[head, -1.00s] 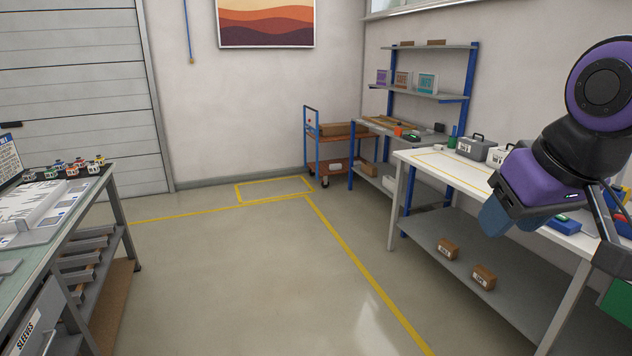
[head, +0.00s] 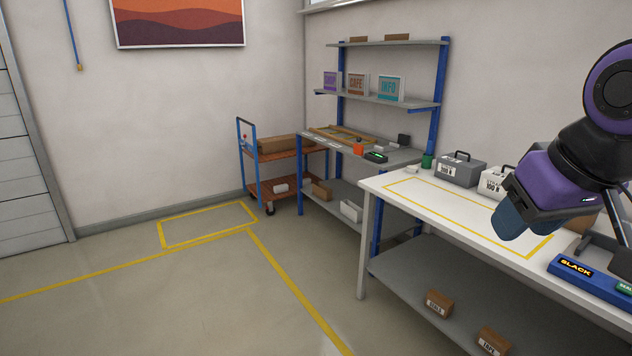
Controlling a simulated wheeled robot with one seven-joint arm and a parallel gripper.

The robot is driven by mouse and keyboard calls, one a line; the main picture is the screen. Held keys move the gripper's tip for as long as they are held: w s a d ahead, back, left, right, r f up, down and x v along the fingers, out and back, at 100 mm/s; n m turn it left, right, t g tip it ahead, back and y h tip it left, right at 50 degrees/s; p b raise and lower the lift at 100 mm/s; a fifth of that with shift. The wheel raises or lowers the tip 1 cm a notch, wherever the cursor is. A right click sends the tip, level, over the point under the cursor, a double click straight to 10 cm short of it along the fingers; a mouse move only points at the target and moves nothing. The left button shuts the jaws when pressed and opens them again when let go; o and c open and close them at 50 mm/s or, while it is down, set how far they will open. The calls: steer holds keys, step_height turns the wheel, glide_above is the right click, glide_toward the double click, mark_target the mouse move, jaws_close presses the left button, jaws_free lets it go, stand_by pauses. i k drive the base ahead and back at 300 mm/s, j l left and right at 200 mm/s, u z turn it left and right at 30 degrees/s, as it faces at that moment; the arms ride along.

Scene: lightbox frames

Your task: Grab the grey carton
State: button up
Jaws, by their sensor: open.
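A grey box with a dark top handle and a white label (head: 460,170) stands upright on the white table, near its back edge. It is the only clearly grey box I see, though it looks more like a case than a plain carton. My gripper (head: 511,226) hangs at the right of the head view, below the purple and black wrist. It appears in front of the table, to the right of the grey box and apart from it. My gripper is open, and I see nothing held in it; its fingertips are hard to make out.
A white labelled box (head: 496,183) stands right of the grey one, partly hidden by my arm. A yellow-outlined area (head: 440,205) on the tabletop is mostly clear. A blue tray (head: 590,280) sits at the right. The floor (head: 200,300) ahead is free.

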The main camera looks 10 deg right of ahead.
mark_target(460, 170)
steer(key=i, duration=0.95)
steer(key=i+u, duration=0.1)
steer(key=i, duration=0.9)
steer(key=i+z, duration=0.15)
steer(key=i, duration=0.35)
steer(key=i+j+z, duration=0.2)
steer(key=i, duration=0.25)
steer(key=i+z, duration=0.25)
steer(key=z, duration=0.25)
steer(key=i+j+z, duration=0.15)
steer(key=z, duration=0.3)
steer(key=i+j+z, duration=0.2)
steer(key=i+z, duration=0.15)
steer(key=z, duration=0.15)
steer(key=i+j+z, duration=0.2)
steer(key=z, duration=0.3)
steer(key=k+j, duration=0.05)
steer(key=j, duration=0.05)
